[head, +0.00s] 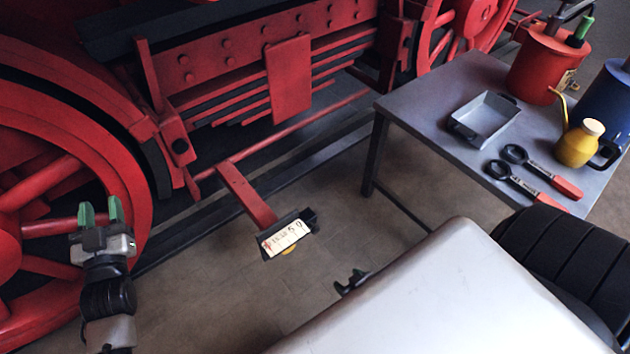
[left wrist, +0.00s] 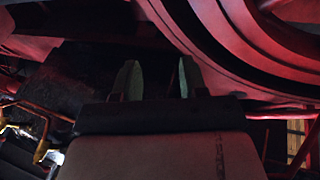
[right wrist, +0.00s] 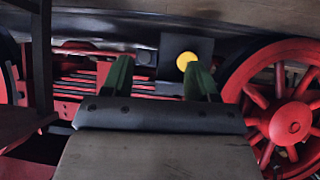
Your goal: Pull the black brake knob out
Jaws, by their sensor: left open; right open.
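A dark box with a white number plate (head: 285,237) sits at the end of a red arm (head: 247,193) beside the locomotive. A small black knob-like part (head: 309,216) sticks out at the box's right end. In the right wrist view, which looks upside down, I see a yellow disc (right wrist: 187,61) on the box's dark face and a black part (right wrist: 146,58) left of it. My left gripper (head: 100,212) is open and empty in front of the large red wheel (head: 60,180).
A grey table (head: 420,105) at the right carries a metal tray (head: 486,118), two black tools with red handles (head: 540,180), a yellow jug (head: 580,145) and a red bucket (head: 540,65). The floor between table and locomotive is mostly clear. My own white body covers the lower right.

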